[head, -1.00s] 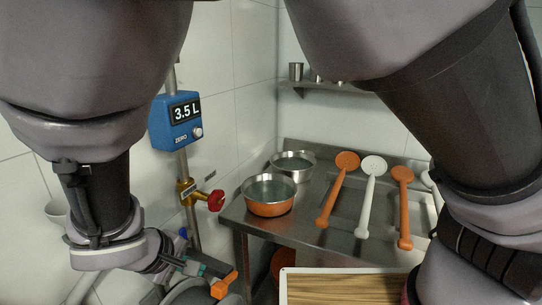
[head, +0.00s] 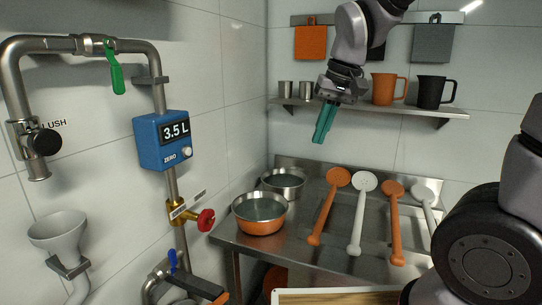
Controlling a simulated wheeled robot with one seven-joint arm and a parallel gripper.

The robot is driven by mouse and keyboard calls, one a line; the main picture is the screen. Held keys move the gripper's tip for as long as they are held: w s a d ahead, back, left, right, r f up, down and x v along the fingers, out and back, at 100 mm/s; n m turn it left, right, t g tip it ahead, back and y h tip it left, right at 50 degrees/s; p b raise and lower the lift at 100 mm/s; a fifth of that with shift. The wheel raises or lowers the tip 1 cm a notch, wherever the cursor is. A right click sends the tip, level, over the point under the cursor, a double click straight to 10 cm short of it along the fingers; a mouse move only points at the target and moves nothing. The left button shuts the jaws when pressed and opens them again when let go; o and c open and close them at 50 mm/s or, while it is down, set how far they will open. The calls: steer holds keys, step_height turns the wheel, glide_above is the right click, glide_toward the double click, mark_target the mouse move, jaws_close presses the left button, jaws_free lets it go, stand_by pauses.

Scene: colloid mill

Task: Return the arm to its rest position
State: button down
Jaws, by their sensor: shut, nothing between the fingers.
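My gripper (head: 324,123) hangs in the air with its teal fingers pointing down, in front of the wall shelf and above the back of the steel table. Its fingers are together and hold nothing. My arm comes in from the upper right, and a large dark joint of mine fills the lower right of the head view.
A steel table (head: 225,232) bears an orange pot (head: 250,228), a steel pot (head: 275,192) and several ladles (head: 357,212). A shelf (head: 455,112) holds an orange jug (head: 383,90) and black jug (head: 431,92). Left are a blue meter (head: 150,149), red-handled valve (head: 204,220) and funnel (head: 58,233).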

steer(key=s+d+r+m+t, duration=0.2)
steer(key=s+d+r, duration=0.1)
steer(key=d, duration=0.3)
steer(key=s+d+r+m+t, duration=0.2)
steer(key=s+d+r, duration=0.1)
steer(key=d+r, duration=0.2)
steer(key=shift+d+m+t+h, duration=0.4)
steer(key=shift+d, duration=0.85)
